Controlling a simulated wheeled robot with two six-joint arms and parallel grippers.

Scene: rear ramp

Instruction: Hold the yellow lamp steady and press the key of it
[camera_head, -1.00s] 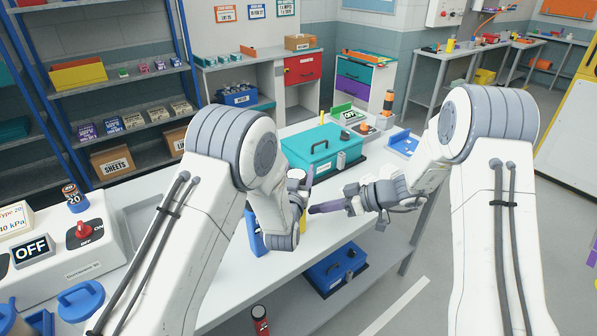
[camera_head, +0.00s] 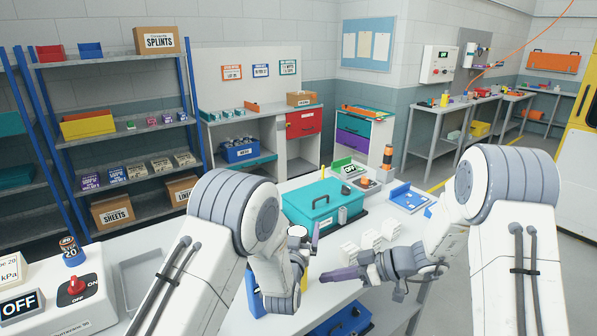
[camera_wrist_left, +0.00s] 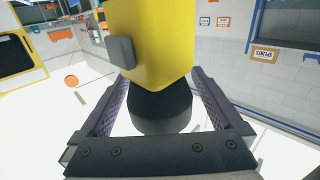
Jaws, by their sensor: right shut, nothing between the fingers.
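The yellow lamp (camera_wrist_left: 155,40) is large in the left wrist view, with a dark grey square key (camera_wrist_left: 120,52) on its yellow body and a round black end. My left gripper (camera_wrist_left: 160,85) has its purple fingers on both sides of the lamp and appears shut on it. In the head view, my left gripper (camera_head: 316,238) is mostly hidden by its own wrist, and only a strip of yellow (camera_head: 304,278) shows there. My right gripper (camera_head: 340,274) is shut and empty, pointing left, a little below and right of the left gripper, apart from the lamp.
A teal case (camera_head: 312,206) stands on the white bench behind the grippers. White ridged blocks (camera_head: 390,229) and a blue tray (camera_head: 410,197) are to its right. A blue bin (camera_head: 252,296) is beside my left wrist. A control box with a red knob (camera_head: 75,287) is at left.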

